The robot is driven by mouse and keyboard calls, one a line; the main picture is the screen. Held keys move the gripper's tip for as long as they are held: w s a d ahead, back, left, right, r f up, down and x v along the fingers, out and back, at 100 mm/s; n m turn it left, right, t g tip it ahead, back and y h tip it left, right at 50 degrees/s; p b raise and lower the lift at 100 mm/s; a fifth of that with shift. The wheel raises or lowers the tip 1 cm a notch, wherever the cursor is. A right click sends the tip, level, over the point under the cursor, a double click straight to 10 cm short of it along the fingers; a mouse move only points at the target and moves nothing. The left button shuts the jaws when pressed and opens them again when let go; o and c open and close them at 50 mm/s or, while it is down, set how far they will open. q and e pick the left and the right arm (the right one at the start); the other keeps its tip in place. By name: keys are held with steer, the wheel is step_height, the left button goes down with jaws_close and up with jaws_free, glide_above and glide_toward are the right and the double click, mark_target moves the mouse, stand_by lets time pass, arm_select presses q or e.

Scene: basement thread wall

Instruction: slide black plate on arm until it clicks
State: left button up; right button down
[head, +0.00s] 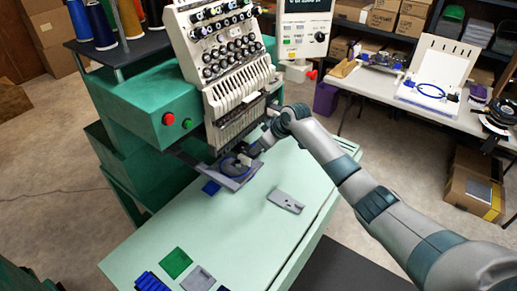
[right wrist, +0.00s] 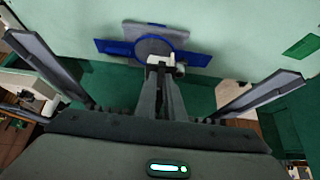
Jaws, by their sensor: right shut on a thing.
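My right gripper (head: 249,157) reaches in from the right, below the needle head of the green machine (head: 150,105). It is shut, and its tips meet the dark grey plate with a round raised ring (head: 237,181); they cover part of it. In the right wrist view, a white piece (right wrist: 162,61) shows at the fingertips above a dark round hub, with blue (right wrist: 112,47) beside it. The machine's arm under the plate is mostly hidden, so I cannot tell how the plate is seated. My left gripper is not in view.
A loose grey plate (head: 286,202) lies on the pale green table (head: 225,235), right of the gripper. Green (head: 175,262), grey (head: 198,280) and blue (head: 150,282) pieces lie at the front. A blue piece (head: 210,187) lies beside the dark plate. The table's middle is clear.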

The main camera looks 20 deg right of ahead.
steer(key=shift+f, duration=0.2)
stand_by(0.6)
steer(key=shift+w+a, duration=0.35)
steer(key=shift+w, duration=0.2)
steer(key=c, duration=1.8)
jaws_free()
